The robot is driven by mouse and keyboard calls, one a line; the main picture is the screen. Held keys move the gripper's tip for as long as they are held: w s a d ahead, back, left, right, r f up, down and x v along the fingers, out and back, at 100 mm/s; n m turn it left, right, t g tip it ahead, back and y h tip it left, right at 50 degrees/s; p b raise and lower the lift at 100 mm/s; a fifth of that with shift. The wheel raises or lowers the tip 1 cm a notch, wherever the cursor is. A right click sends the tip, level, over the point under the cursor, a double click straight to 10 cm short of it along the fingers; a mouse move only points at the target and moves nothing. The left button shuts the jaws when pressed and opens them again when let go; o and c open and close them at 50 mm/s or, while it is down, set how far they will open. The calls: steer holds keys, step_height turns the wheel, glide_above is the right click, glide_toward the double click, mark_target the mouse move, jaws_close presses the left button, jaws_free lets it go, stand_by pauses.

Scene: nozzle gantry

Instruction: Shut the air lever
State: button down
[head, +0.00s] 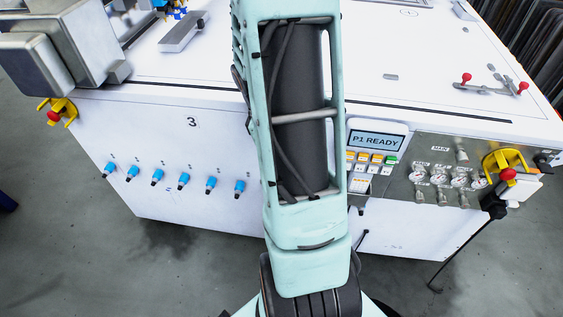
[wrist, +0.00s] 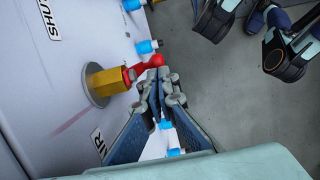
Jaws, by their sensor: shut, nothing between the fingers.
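The air lever (wrist: 144,68) is a red handle with a round knob, fixed to a yellow hex valve body on a round grey plate on the white panel. In the wrist view it points away from the panel, to the right and slightly up. A partly cut-off "SHUT" label (wrist: 49,17) is above it, and a partly hidden "AIR" label (wrist: 98,145) is below. My gripper (wrist: 159,78) is shut and empty, its fingertips right by the knob's lower side. I cannot tell whether they touch it. In the head view my arm hides the gripper and no air lever shows.
Blue fittings (wrist: 148,46) stick out of the panel near the lever; a row of them (head: 183,180) shows in the head view. The control panel (head: 376,155) reads "P1 READY", with gauges (head: 438,179) to its right. Open grey floor (wrist: 205,95) lies beyond the lever.

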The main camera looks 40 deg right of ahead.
steer(key=shift+s+d+f+g+h, duration=0.15)
steer(key=shift+s+f+g+h, duration=0.1)
steer(key=shift+g+h, duration=0.5)
steer(key=shift+s+d+f+g+h, duration=0.1)
steer(key=shift+s+d+g+h, duration=0.15)
steer(key=shift+g+h, duration=0.45)
steer(key=shift+s+d+f+g+h+p, duration=0.15)
steer(key=shift+s+g+h+p, duration=0.1)
steer(key=shift+g+h, duration=0.4)
steer(key=shift+s+d+r+g+h+p, duration=0.1)
steer(key=shift+s+g+h+p, duration=0.15)
steer(key=shift+g, duration=0.55)
steer(key=shift+s+d+g+h, duration=0.25)
steer(key=shift+g+h, duration=0.5)
steer(key=shift+g, duration=0.1)
steer(key=shift+s+d+g+h, duration=0.2)
steer(key=shift+d+g+h, duration=0.05)
steer(key=shift+g+h, duration=0.55)
stand_by(0.9)
steer(key=shift+s+d+r+g+h+b, duration=0.25)
steer(key=shift+r+g+h+b, duration=0.15)
steer(key=shift+g+h, duration=0.5)
stand_by(0.5)
steer(key=shift+s+d, duration=0.1)
stand_by(1.0)
